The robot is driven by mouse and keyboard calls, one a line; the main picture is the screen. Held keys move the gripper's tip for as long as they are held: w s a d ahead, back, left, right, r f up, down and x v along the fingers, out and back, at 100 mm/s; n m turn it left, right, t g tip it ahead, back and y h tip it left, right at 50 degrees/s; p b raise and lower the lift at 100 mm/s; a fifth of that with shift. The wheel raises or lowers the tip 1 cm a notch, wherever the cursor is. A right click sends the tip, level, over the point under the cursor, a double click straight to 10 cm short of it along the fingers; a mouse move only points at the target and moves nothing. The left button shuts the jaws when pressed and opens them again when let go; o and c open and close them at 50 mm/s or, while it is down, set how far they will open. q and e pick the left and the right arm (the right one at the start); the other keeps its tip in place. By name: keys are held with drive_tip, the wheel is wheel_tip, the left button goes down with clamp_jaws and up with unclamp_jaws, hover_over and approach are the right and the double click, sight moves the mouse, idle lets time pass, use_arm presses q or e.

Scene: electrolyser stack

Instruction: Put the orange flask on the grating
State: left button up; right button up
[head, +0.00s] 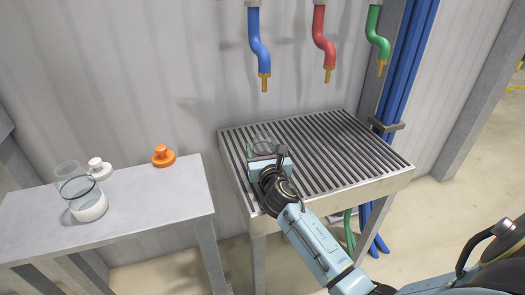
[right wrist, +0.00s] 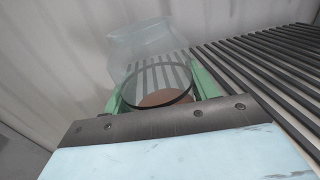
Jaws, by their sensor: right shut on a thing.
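The orange flask (head: 263,142) is a clear glass vessel at the left part of the grating (head: 340,150). My right gripper (head: 265,150) is shut on it, with the hand hiding its lower part in the head view. In the right wrist view the flask's glass (right wrist: 140,50) stands between the green fingers of the gripper (right wrist: 158,88), and a brown-orange patch (right wrist: 165,97) shows low inside its dark ring. I cannot tell whether its bottom touches the bars. My left gripper is not in view.
A grey side table (head: 140,205) on the left holds a white-based flask (head: 88,207), a white stopper (head: 99,169) and an orange stopper (head: 163,156). Blue (head: 257,45), red (head: 322,40) and green (head: 376,35) pipes hang above the grating. The grating's right side is clear.

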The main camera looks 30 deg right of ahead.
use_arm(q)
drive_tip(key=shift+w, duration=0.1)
use_arm(e)
drive_tip(key=shift+f, duration=0.15)
drive_tip(key=o, duration=1)
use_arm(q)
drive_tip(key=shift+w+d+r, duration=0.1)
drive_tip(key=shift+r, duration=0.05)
use_arm(e)
drive_tip(key=shift+s+a+r, duration=0.1)
drive_tip(key=shift+s+r, duration=0.05)
drive_tip(key=shift+r, duration=0.05)
drive_tip(key=p+v, duration=0.2)
drive_tip(key=v, duration=0.8)
drive_tip(key=shift+s+a, duration=0.1)
drive_tip(key=shift+s, duration=0.15)
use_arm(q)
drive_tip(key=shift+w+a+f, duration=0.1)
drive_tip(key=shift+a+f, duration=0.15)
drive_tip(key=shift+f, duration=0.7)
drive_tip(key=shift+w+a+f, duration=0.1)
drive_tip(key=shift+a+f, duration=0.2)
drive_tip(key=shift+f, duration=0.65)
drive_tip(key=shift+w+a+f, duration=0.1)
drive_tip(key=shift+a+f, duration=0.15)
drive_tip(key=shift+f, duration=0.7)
use_arm(e)
drive_tip(key=shift+s+a, duration=0.2)
drive_tip(key=shift+s, duration=0.35)
